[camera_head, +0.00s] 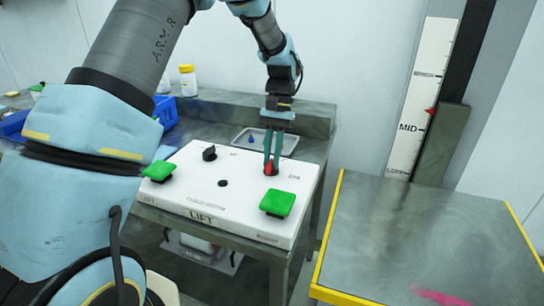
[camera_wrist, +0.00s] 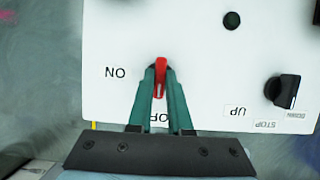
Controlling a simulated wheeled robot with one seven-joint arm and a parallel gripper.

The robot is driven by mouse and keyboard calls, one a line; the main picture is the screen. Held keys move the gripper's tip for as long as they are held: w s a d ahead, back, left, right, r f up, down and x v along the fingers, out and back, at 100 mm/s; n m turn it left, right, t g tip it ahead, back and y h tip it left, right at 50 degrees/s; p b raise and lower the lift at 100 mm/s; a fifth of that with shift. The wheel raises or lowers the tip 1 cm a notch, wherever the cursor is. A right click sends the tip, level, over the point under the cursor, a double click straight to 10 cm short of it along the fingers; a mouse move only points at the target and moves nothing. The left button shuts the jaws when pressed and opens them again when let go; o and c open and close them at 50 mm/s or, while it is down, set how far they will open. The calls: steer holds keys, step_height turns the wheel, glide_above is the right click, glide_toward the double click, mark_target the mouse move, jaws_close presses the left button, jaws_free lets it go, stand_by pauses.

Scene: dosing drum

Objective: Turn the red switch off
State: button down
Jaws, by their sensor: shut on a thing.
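The red switch (camera_head: 269,167) is a small red rotary handle near the back right of a white control panel (camera_head: 215,208). In the wrist view the red switch (camera_wrist: 160,76) points along the picture's vertical, tilted only slightly. An "ON" label is to its left, and another label below it is partly hidden by my fingers. My gripper (camera_head: 272,160) reaches down from above with green fingers. In the wrist view my gripper (camera_wrist: 160,88) is shut on the red switch, one finger on each side. The base of the switch is partly hidden.
A black selector knob (camera_head: 209,153) and two green buttons (camera_head: 278,203) (camera_head: 159,171) are on the panel. A shallow tray (camera_head: 253,137) lies behind it. A yellow-edged table (camera_head: 420,240) stands at right; a blue bin (camera_head: 165,112) is at back left.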

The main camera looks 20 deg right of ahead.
steer(key=c, duration=0.8)
jaws_free()
steer(key=shift+c, duration=0.2)
steer(key=b+v, duration=0.2)
steer(key=v, duration=0.8)
steer(key=shift+r, duration=0.3)
steer(key=shift+w, duration=0.2)
